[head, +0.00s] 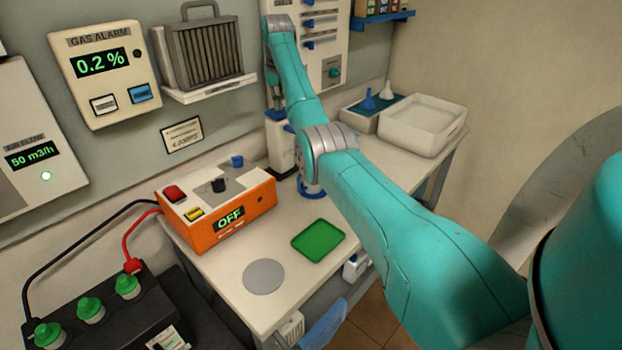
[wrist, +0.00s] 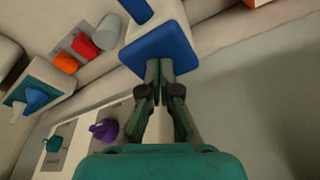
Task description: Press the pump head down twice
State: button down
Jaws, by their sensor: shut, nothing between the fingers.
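The pump bottle (head: 281,147) stands at the back of the bench by the wall, a white body with a blue pump head (head: 275,115) on top. In the wrist view the pump head (wrist: 157,48) is a broad blue square. My gripper (wrist: 159,68) is shut and empty. Its fingertips overlap the near edge of the pump head in that view. I cannot tell whether they touch it or hover just above. In the head view my arm passes in front of the bench, and the fingertips are not clear there.
An orange box reading OFF (head: 215,212) stands left of the bottle. A green tray (head: 318,240) and a grey disc (head: 264,276) lie on the bench. A wall panel (head: 312,50) is behind my arm.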

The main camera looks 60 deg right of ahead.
jog(key=shift+r, duration=2.85)
jog(key=shift+f, duration=0.1)
jog(key=shift+f, duration=2.85)
jog(key=shift+r, duration=2.95)
jog(key=shift+r, duration=3)
